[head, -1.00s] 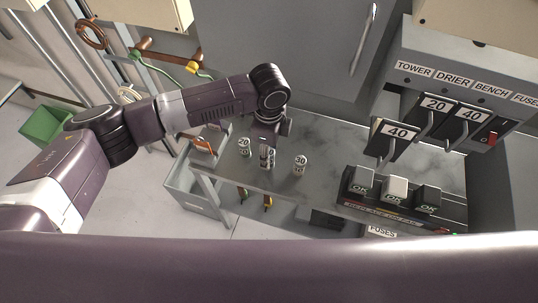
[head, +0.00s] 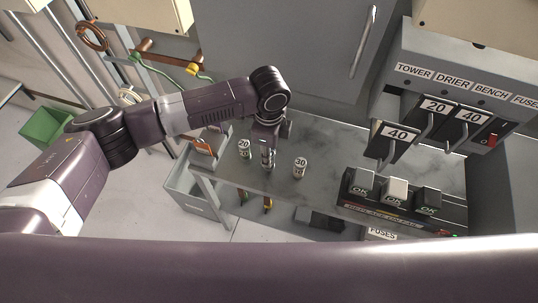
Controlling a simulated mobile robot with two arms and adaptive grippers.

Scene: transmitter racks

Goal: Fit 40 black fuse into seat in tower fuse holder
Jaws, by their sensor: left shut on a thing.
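My left gripper (head: 267,146) points down over the grey bench and is shut on the middle fuse (head: 267,160), a small upright cylinder. The fingers cover its top, and its number and colour cannot be read. A fuse marked 20 (head: 244,149) stands to its left and a fuse marked 30 (head: 300,168) to its right, both apart from the gripper. The TOWER label (head: 413,71) is on the grey panel at right. Below it a black holder marked 40 (head: 396,136) sticks out, lower than its neighbours. Its seat is not visible. My right gripper is not in view.
Black holders marked 20 (head: 435,107) and 40 (head: 468,119) and a red switch (head: 491,140) are on the panel. A black tester-like box (head: 405,220) with several blocks marked OK stands on the bench (head: 330,135). The bench between fuses and box is clear.

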